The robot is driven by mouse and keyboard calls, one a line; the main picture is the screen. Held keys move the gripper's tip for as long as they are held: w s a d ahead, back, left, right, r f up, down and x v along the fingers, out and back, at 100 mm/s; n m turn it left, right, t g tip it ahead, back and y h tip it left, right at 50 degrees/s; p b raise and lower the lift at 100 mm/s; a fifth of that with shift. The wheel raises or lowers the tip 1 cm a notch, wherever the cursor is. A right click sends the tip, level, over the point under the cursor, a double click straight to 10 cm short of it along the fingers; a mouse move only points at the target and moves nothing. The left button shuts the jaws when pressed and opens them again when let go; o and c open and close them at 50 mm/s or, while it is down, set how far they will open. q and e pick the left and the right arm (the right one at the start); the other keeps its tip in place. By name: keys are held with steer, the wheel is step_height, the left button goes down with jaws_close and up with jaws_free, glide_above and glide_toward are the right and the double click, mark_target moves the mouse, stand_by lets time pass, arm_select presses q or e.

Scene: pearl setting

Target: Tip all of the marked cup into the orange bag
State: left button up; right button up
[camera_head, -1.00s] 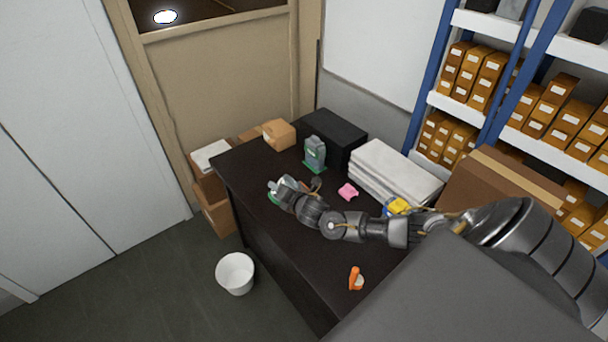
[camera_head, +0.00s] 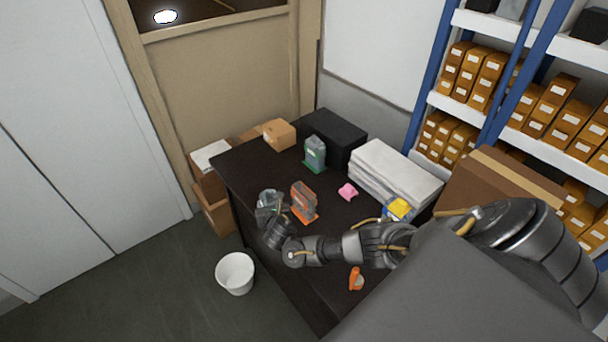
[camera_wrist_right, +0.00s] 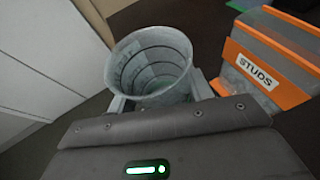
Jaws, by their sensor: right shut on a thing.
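The marked cup (camera_wrist_right: 152,66) is a clear grey cup with dark rings around its wall. In the right wrist view its open mouth faces the camera, and I cannot tell whether anything is inside. My right gripper (camera_head: 268,210) is shut on it; in the head view the cup (camera_head: 267,196) is near the table's left edge. The orange bag (camera_head: 303,195) stands just right of the cup, apart from it. In the right wrist view the orange bag (camera_wrist_right: 262,62) is grey with orange edges and a "STUDS" label. My left gripper is out of view.
A similar green bag (camera_head: 315,152) stands farther back, before a black box (camera_head: 340,133). A pink object (camera_head: 347,191), a white stack (camera_head: 395,172), a yellow-and-blue item (camera_head: 398,208) and an orange item (camera_head: 355,278) are also on the dark table. A white bin (camera_head: 235,273) stands on the floor.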

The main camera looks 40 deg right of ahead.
mark_target(268, 192)
steer(key=shift+r, duration=0.1)
steer(key=shift+r+p, duration=0.3)
steer(key=shift+p, duration=0.1)
step_height(268, 192, up, 2)
steer(key=p, duration=0.2)
steer(key=shift+r+p, duration=0.1)
steer(key=shift+p, duration=0.2)
step_height(268, 192, up, 3)
steer(key=shift+f, duration=0.1)
steer(key=shift+a, duration=0.1)
